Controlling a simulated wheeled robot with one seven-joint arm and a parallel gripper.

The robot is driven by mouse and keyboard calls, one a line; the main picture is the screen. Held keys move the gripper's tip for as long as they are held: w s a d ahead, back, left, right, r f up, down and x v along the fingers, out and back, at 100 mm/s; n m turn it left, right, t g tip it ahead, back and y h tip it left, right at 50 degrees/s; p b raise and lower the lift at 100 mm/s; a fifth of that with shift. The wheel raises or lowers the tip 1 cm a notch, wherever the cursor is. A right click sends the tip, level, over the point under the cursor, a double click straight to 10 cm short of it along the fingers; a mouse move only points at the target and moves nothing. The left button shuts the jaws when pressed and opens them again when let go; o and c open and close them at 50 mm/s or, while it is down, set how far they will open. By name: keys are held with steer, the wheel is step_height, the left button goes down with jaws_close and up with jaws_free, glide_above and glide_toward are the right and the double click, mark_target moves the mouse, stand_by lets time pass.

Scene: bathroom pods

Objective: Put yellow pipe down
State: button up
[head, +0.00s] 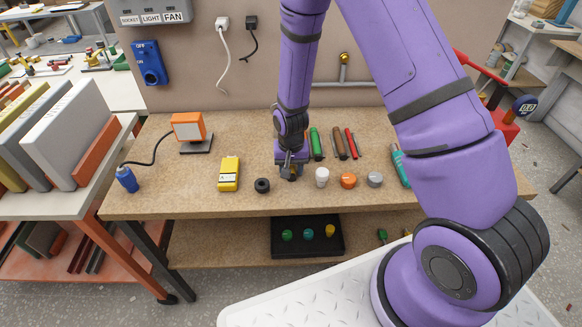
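My gripper (290,174) points down close above the front middle of the wooden workbench (160,196). Its fingers are small and dark here, and I cannot tell whether they are open or shut. I make out no yellow pipe in or beside them; the gripper and wrist may hide one. A small yellow cylindrical piece (330,231) stands in a black tray (308,252) on the lower shelf, but I cannot tell whether it is a pipe.
A yellow meter (229,173) and black ring (262,185) lie left of my gripper. White (322,177), orange (348,181) and grey (375,179) caps stand right. Green (316,144), brown (339,146) and red (351,144) tools lie behind. An orange lamp (188,127) stands back left.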

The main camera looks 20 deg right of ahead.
steer(key=shift+r, duration=0.15)
step_height(320, 180, up, 12)
stand_by(0.7)
steer(key=shift+d, duration=0.1)
stand_by(1.0)
